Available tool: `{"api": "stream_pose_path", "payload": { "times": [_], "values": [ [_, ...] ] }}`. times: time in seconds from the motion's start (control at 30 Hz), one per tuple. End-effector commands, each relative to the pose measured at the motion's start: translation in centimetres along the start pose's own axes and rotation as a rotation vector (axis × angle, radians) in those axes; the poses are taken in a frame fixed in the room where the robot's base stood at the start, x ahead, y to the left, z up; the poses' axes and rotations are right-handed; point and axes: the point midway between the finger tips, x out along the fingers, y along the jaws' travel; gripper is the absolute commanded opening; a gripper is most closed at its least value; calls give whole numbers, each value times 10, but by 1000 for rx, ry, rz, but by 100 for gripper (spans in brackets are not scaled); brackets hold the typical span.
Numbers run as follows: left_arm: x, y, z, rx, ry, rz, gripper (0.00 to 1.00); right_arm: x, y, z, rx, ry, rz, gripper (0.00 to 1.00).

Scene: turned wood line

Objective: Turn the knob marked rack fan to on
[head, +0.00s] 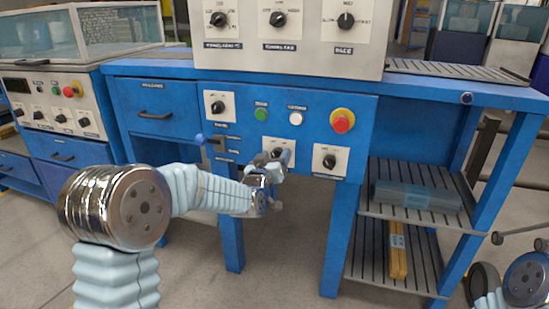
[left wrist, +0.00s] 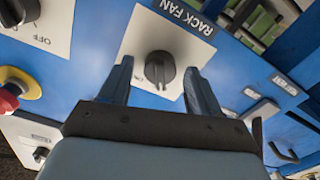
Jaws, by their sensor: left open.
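The rack fan knob (left wrist: 159,69) is a round black knob on a white plate, under a black label reading RACK FAN that appears upside down in the left wrist view. In the head view its plate (head: 288,145) is mostly hidden behind my left gripper (head: 271,163). My left gripper is open, with one finger on each side of the knob in the left wrist view. I cannot tell whether the fingers touch it. The knob's setting cannot be read. My right gripper is out of view.
A red emergency button (head: 342,121) on a yellow base sits up and right of the gripper. Another knob (head: 329,161) is close on the right, and one more (head: 217,107) is up and left. A blue-tipped lever (head: 201,138) sticks out left of the gripper.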

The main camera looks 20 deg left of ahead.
Motion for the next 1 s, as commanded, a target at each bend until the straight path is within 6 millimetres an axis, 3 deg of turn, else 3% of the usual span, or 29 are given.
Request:
{"api": "stream_pose_path", "payload": {
  "times": [0.1,0.47,0.77,1.0],
  "values": [
    [0,0,0,0,0,0,61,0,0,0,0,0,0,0],
    [0,0,0,0,0,0,7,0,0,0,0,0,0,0],
    [-1,0,1,38,1,0,7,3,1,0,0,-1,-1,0],
    [-1,0,2,175,1,1,7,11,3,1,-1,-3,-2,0]
  ]
}}
